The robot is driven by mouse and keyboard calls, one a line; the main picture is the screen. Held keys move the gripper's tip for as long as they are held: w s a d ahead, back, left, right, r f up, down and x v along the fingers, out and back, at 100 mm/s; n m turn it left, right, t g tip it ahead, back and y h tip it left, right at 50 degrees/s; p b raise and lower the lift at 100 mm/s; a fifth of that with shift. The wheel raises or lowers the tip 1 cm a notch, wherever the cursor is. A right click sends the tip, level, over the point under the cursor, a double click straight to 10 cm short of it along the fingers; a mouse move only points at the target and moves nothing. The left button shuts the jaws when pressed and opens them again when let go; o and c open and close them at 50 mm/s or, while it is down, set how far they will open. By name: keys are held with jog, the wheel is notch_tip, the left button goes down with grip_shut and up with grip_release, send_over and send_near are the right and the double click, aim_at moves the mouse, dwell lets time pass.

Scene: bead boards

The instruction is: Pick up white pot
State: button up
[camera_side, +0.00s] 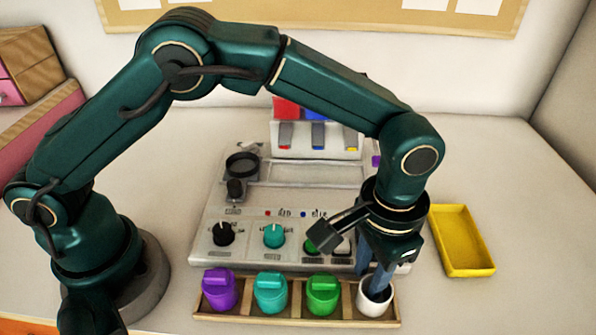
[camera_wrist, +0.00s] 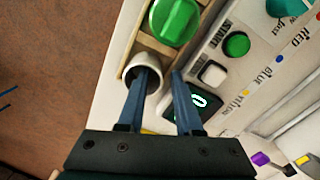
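The white pot (camera_side: 376,306) stands upright in the right-end compartment of a wooden rack (camera_side: 287,322). It has no lid, and its open mouth faces up. It also shows in the wrist view (camera_wrist: 137,88). My gripper (camera_side: 369,281) points down over the pot. In the wrist view the two fingers of my gripper (camera_wrist: 162,72) are apart. One finger reaches into the pot's mouth and the other is outside its wall, so the near rim lies between them. I cannot tell whether either finger touches the wall.
Purple (camera_side: 219,291), teal (camera_side: 270,294) and green (camera_side: 322,294) lidded pots fill the rack's other compartments. A grey panel (camera_side: 314,200) with knobs and buttons stands right behind the rack. A yellow tray (camera_side: 463,242) lies at the right, with bare table around it.

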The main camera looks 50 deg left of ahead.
grip_shut()
dwell(1.2)
